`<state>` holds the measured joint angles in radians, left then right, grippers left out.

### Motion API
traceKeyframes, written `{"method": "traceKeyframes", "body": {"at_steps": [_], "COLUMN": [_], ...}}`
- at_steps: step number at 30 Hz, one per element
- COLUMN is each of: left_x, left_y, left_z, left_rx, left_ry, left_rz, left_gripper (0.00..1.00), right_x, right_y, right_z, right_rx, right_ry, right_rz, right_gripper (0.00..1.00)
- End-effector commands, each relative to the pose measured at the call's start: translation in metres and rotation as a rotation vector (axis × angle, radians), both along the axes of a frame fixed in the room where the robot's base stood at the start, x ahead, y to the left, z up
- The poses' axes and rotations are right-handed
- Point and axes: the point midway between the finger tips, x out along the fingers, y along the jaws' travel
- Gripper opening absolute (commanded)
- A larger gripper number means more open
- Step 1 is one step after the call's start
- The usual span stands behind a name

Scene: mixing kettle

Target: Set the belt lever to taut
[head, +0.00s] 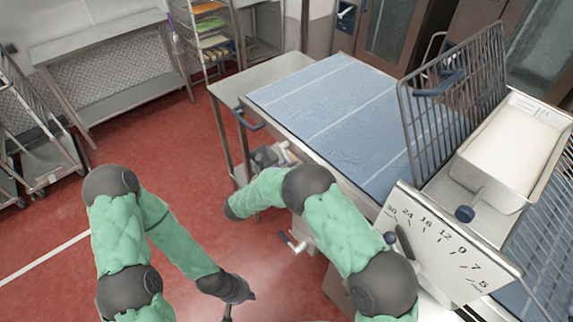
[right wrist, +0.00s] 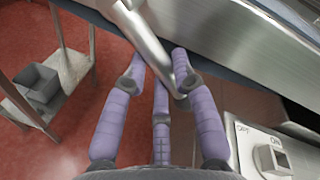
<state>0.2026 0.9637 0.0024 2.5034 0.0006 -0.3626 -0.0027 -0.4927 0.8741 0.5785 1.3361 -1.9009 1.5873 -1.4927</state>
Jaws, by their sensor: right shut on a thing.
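In the right wrist view, a smooth grey metal lever bar (right wrist: 150,38) slants down in front of the machine's side. My right gripper (right wrist: 160,66) has its purple fingers closed around the lower end of this bar. Which of its settings the lever is in cannot be told. In the head view, my right arm hides that gripper and most of the lever. My left gripper (head: 238,300) is at the lower middle of the head view, over the red floor and away from the machine; its fingers are too dark and small to judge.
An off/on switch (right wrist: 272,157) is near my right gripper.

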Motion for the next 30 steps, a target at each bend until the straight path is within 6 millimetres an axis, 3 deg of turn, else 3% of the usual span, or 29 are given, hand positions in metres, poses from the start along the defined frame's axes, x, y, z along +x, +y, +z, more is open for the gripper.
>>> {"method": "traceKeyframes", "body": {"at_steps": [12, 13, 15, 16, 25, 30], "left_x": [0.0, 0.0, 0.0, 0.0, 0.0, 0.0], "left_y": [0.0, 0.0, 0.0, 0.0, 0.0, 0.0], "left_z": [0.001, 0.001, 0.001, 0.001, 0.001, 0.001], "left_rx": [0.0, 0.0, 0.0, 0.0, 0.0, 0.0], "left_ry": [0.0, 0.0, 0.0, 0.0, 0.0, 0.0], "left_rz": [0.0, 0.0, 0.0, 0.0, 0.0, 0.0], "left_gripper": [0.0, 0.0, 0.0, 0.0, 0.0, 0.0], "right_x": [0.0, 0.0, 0.0, 0.0, -0.001, -0.01], "right_y": [0.0, 0.0, 0.0, 0.0, 0.0, 0.011], "right_z": [0.0, 0.0, 0.0, 0.0, 0.0, 0.002], "right_rx": [-0.005, -0.005, -0.005, -0.005, -0.005, -0.006], "right_ry": [0.007, 0.007, 0.007, 0.007, 0.007, 0.006], "right_rz": [0.001, 0.001, 0.001, 0.001, 0.001, 0.005], "right_gripper": [0.0, 0.3, 0.5, 0.52, 0.52, 0.52]}}
